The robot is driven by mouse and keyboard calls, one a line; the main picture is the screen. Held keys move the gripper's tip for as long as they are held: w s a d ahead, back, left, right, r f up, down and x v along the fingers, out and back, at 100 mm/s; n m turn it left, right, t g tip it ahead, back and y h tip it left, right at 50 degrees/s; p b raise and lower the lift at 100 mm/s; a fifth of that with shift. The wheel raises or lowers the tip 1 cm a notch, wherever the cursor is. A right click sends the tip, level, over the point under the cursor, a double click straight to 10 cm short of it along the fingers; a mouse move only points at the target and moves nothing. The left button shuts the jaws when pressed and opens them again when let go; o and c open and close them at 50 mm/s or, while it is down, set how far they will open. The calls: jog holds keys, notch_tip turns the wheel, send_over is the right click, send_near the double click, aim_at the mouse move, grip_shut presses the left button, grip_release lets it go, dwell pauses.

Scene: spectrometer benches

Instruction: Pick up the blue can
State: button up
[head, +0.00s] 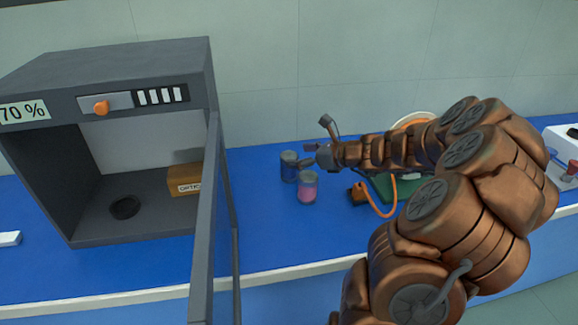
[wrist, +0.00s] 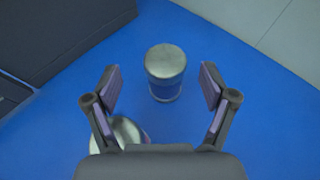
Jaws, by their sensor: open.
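The blue can (head: 289,168) stands upright on the blue bench, with a grey top. In the wrist view the blue can (wrist: 166,75) is seen from above, between and slightly beyond my fingertips, with free space on both sides. My gripper (head: 306,161) is just to the right of the can in the head view. In the wrist view my gripper (wrist: 160,82) is open with nothing held.
A pink can (head: 308,190) stands close in front of the blue can; its top (wrist: 118,136) lies partly behind my left finger in the wrist view. A grey chamber (head: 60,80) with an open door (head: 207,230) stands left. An orange cable (head: 378,206) lies right.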

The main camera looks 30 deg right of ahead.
aim_at(290, 155)
jog(key=shift+d+x, duration=0.15)
jog(key=shift+x, duration=1)
jog(key=shift+d+x, duration=0.15)
jog(key=shift+x, duration=1)
jog(key=shift+f, duration=0.1)
jog(key=c, duration=1.4)
